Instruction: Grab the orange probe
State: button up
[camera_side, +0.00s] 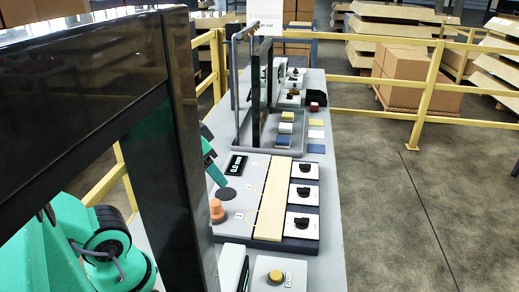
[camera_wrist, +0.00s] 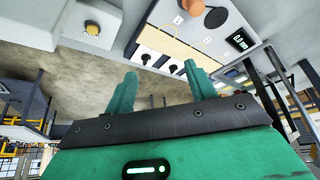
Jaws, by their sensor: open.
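The orange probe (camera_side: 216,210) stands upright near the left edge of the grey panel, beside a dark round disc (camera_side: 227,194). In the wrist view the orange probe (camera_wrist: 191,7) is at the top edge, partly cut off. My gripper (camera_wrist: 160,75) is open, its two green fingers apart with nothing between them. It is apart from the probe. In the side view part of my green gripper (camera_side: 212,165) shows above the panel's left edge, mostly hidden behind a dark upright.
The panel carries a cream strip (camera_side: 272,195), several black knobs on white plates (camera_side: 303,194), and a small display (camera_side: 237,165). A yellow button box (camera_side: 276,277) sits in front. A dark framed screen (camera_side: 262,90) stands farther back. Yellow rails (camera_side: 429,90) surround the bench.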

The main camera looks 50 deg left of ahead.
aim_at(215, 201)
jog(key=w+a+f+n+g, duration=0.1)
jog(key=a+f+n, duration=0.1)
jog(key=f, duration=0.1)
jog(key=w+a+f+n+g, duration=0.2)
jog(key=a+f, duration=0.1)
jog(key=w+a+f+n+g, duration=0.1)
jog(key=a+f+g, duration=0.1)
jog(key=a+f, duration=0.1)
jog(key=shift+w+a+f+n, duration=0.25)
jog(key=shift+w+f+n, duration=0.1)
jog(key=shift+f+n, duration=0.05)
jog(key=shift+f, duration=1.3)
jog(key=shift+s+f, duration=0.2)
jog(key=shift+f, duration=2.4)
jog(key=shift+c, duration=0.2)
grip_shut()
jog(key=shift+r, duration=0.15)
